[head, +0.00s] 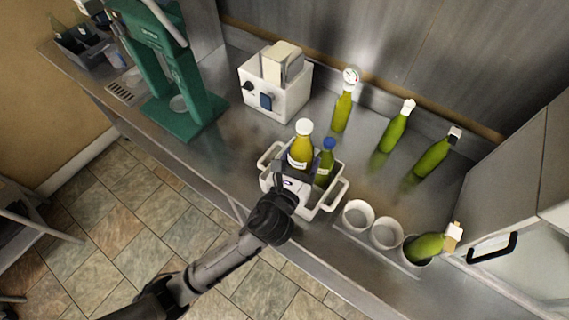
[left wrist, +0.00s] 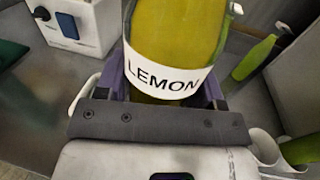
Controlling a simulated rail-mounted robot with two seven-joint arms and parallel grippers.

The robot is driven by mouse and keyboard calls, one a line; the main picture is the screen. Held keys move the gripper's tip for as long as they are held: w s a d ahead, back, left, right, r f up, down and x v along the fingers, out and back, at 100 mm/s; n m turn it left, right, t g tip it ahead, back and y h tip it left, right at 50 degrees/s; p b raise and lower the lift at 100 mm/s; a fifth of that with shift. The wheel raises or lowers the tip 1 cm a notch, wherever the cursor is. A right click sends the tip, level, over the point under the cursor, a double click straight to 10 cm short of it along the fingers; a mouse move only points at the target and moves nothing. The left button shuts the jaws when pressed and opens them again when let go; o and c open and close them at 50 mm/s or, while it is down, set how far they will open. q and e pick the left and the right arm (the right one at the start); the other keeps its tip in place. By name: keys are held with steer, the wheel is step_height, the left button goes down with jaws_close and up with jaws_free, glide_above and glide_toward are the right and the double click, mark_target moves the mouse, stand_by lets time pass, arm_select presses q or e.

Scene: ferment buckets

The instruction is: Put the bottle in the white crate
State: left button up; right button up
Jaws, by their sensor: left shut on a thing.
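My left gripper (head: 290,172) is shut on a yellow-green bottle with a white cap (head: 301,146), which stands upright in the grip. In the left wrist view the bottle (left wrist: 175,40) fills the space between the fingers and its white label reads LEMON. The bottle is over or inside the white crate (head: 334,198); its base is hidden, so I cannot tell whether it touches the crate floor. A green bottle with a blue cap (head: 325,163) stands in the crate, just right of the held bottle. My right gripper is out of view.
Three green bottles stand behind the crate (head: 344,105) (head: 394,130) (head: 434,156). White cup holders (head: 358,217) sit to its right, with a tilted bottle (head: 428,246) in the last one. A white toaster-like box (head: 275,95) and a green press (head: 180,120) stand left.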

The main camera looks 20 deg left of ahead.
arm_select(q)
steer(key=w+a+f, duration=0.2)
steer(key=a+f, duration=0.3)
steer(key=f, duration=0.2)
steer(key=shift+a+f, duration=0.3)
steer(key=shift+a, duration=0.05)
steer(key=shift+f, duration=0.2)
steer(key=shift+f, duration=0.35)
steer(key=shift+f, duration=0.1)
